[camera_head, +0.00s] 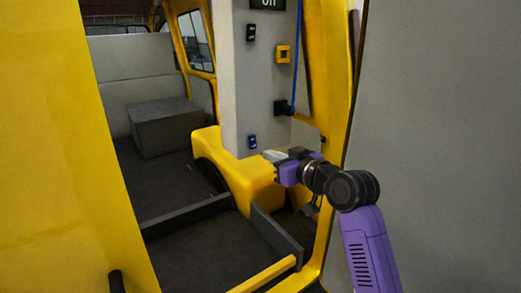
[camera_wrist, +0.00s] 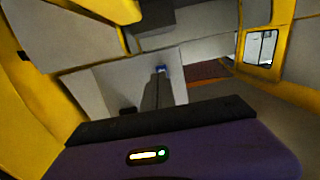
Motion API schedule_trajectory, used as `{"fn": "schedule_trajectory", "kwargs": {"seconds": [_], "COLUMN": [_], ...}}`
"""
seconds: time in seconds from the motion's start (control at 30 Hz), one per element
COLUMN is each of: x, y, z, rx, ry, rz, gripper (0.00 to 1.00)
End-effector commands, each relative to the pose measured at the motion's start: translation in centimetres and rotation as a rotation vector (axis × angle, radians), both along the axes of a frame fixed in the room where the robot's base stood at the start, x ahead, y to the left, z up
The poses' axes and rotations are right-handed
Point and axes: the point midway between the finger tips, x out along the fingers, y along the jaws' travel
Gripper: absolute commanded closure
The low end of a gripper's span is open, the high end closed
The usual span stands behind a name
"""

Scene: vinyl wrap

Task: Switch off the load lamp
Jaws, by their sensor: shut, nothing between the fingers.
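A small blue switch (camera_head: 252,142) sits low on the grey panel (camera_head: 255,90) inside the yellow van's door opening. A small blue spot that looks like the same switch (camera_wrist: 161,69) shows in the wrist view, above a dark narrow shape that I cannot make out clearly. A black switch (camera_head: 251,32) with pale marks sits higher on the panel. I cannot tell which of these works the load lamp. My gripper (camera_head: 270,157) is shut and empty, just below and right of the blue switch and apart from it in the picture.
A black sign (camera_head: 268,3) with cut-off pale text tops the panel. A yellow-framed fitting (camera_head: 283,54) and a black box (camera_head: 284,107) with a blue cable are right of the switches. The yellow door frame (camera_head: 338,100) stands close to my arm. A grey box (camera_head: 165,128) lies further inside.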

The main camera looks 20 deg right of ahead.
Motion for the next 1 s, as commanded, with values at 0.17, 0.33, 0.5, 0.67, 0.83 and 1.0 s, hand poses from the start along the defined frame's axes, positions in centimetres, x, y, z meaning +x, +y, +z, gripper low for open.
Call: {"fn": "schedule_trajectory", "kwargs": {"seconds": [0.17, 0.33, 0.5, 0.67, 0.83, 1.0], "x": [3.0, 4.7, 5.3, 5.4, 5.4, 5.6], "y": [0.8, 1.3, 1.5, 1.5, 1.5, 1.6], "z": [-0.3, -0.6, -0.8, -0.9, -0.9, -1.5], "rx": [-0.001, -0.001, 0.000, 0.000, 0.000, 0.006], "ry": [0.002, 0.000, 0.000, 0.000, -0.001, -0.022], "rz": [0.001, 0.000, 0.000, -0.001, 0.000, 0.000], "gripper": [1.00, 1.00, 1.00, 1.00, 1.00, 1.00]}}
